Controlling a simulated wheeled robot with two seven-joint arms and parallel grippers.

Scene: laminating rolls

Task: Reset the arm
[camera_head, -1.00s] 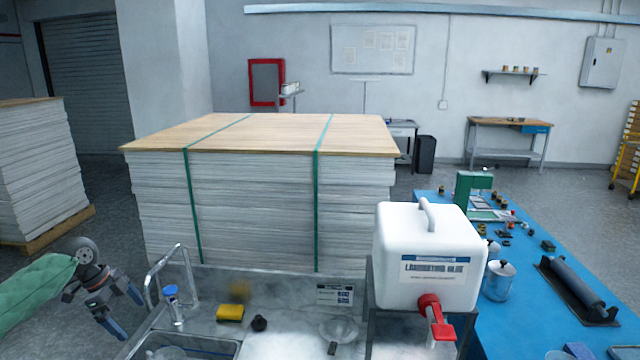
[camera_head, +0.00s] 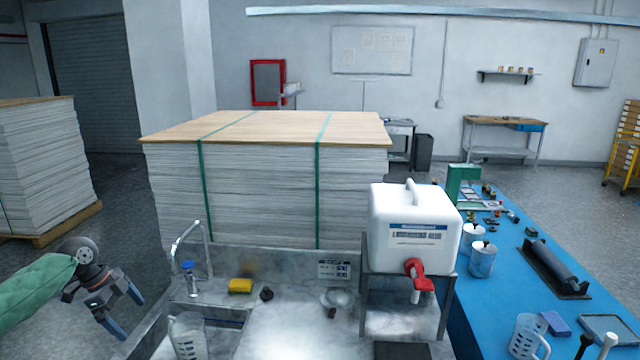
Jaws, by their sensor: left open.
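My left gripper (camera_head: 122,316) is at the lower left of the head view, at the end of my green-sleeved arm. Its two dark, blue-tipped fingers are spread apart with nothing between them. It hangs over the floor, just left of the metal sink counter and apart from it. My right arm and right gripper are not in the picture.
The sink counter (camera_head: 290,325) has a faucet (camera_head: 203,250), a yellow sponge (camera_head: 240,286) and a measuring jug (camera_head: 188,338). A white glue container (camera_head: 413,222) stands on a stand. A blue table (camera_head: 490,290) holds tools at right. Strapped board stacks (camera_head: 260,195) stand behind.

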